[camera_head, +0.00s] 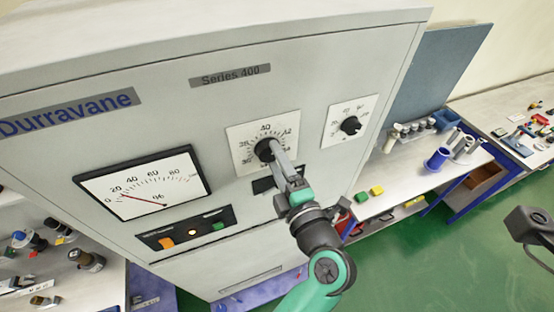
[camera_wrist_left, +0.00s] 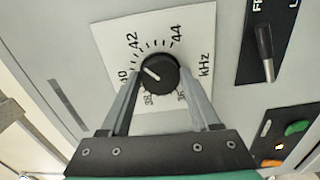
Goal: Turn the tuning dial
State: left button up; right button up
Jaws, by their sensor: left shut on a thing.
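The tuning dial is a round black knob (camera_head: 266,149) on a white scale plate (camera_head: 248,135) marked in kHz, on the grey cabinet's front. My left gripper (camera_head: 272,151) is at this knob, its fingers shut on it. In the left wrist view the knob (camera_wrist_left: 159,74) sits between the two fingertips, and its white pointer line points to the upper left, toward the 40 to 42 side of the scale. Part of the knob and scale is hidden by the fingers. My right gripper (camera_head: 532,226) shows only in part, as a dark shape at the right edge.
A second, smaller dial (camera_head: 351,125) is to the right. An analog meter (camera_head: 146,182) is at the left, with its needle low. Below it is a panel with an orange switch, a lit lamp and a green button (camera_head: 218,226). A workbench (camera_head: 400,165) with parts stands to the right.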

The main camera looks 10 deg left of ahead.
dwell(0.5)
pick_arm(q)
jog(key=o, duration=1.4)
jog(key=shift+c, duration=0.2)
jog(key=shift+d, duration=0.1)
